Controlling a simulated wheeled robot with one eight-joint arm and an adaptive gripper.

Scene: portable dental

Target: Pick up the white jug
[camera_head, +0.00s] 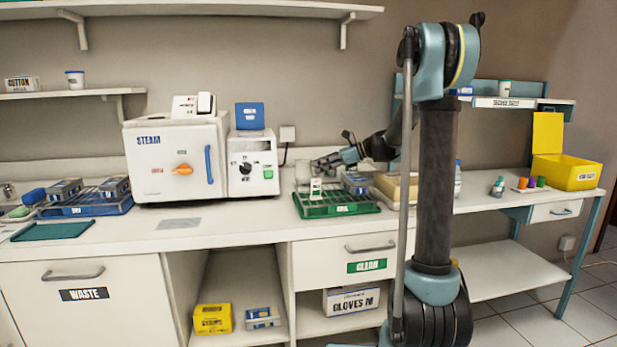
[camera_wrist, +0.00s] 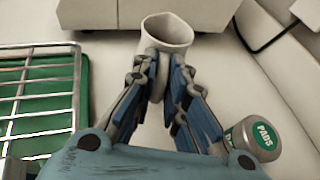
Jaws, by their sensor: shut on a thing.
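The white jug (camera_wrist: 167,32) shows at the top middle of the wrist view, its open mouth facing the camera. My gripper (camera_wrist: 163,80) reaches it with both fingertips closed in on its near side, apparently at the handle, which the fingers mostly hide. In the head view the jug (camera_head: 302,173) is a small pale shape behind the green rack, with my gripper (camera_head: 328,161) at its right side. I cannot tell whether the jug touches the counter.
A green tray with a wire rack (camera_wrist: 40,95) lies left of my gripper, and a jar marked PADS (camera_wrist: 255,138) stands close on the right. The white steam sterilizer (camera_head: 175,160) stands left of the jug. A tan box (camera_head: 395,187) is to the right.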

